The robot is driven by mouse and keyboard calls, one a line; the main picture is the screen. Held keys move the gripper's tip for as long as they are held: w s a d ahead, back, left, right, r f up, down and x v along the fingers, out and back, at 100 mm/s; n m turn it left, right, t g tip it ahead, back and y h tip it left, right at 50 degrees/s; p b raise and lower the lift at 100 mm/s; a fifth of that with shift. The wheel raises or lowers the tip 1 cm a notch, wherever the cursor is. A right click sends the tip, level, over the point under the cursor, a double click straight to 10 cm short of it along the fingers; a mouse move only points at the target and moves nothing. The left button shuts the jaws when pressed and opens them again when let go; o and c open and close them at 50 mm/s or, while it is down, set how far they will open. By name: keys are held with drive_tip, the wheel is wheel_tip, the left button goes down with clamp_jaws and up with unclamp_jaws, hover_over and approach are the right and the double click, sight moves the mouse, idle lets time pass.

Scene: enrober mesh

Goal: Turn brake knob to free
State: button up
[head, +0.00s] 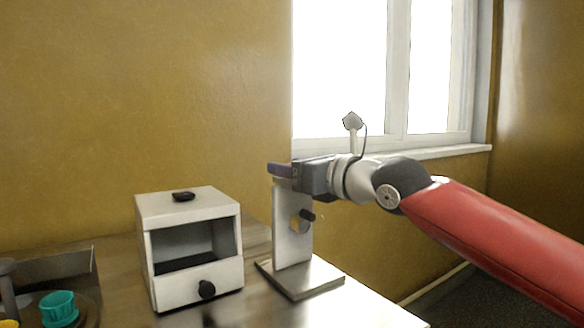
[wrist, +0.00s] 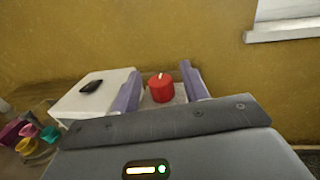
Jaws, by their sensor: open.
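A red round knob (wrist: 161,91) with a small white mark on top shows in the wrist view, between my gripper's two purple fingers, with gaps on both sides. My gripper (head: 282,169) is open, at the top of a pale upright post (head: 291,235) in the head view, where the red knob is hidden. A black side knob (head: 307,215) sticks out from the post, below my gripper. A white box (head: 160,212) to the left has a black front knob (head: 206,289). No readable label shows which knob is the brake.
The post stands on a flat metal base plate (head: 322,284) on the table. A black piece (head: 183,196) lies on the box top. A teal cup (head: 59,307) is at the far left. A window (head: 340,70) is behind.

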drive_tip(key=v, duration=0.7)
drive_tip(key=shift+s+d+b, duration=0.25)
drive_tip(key=shift+b, duration=0.1)
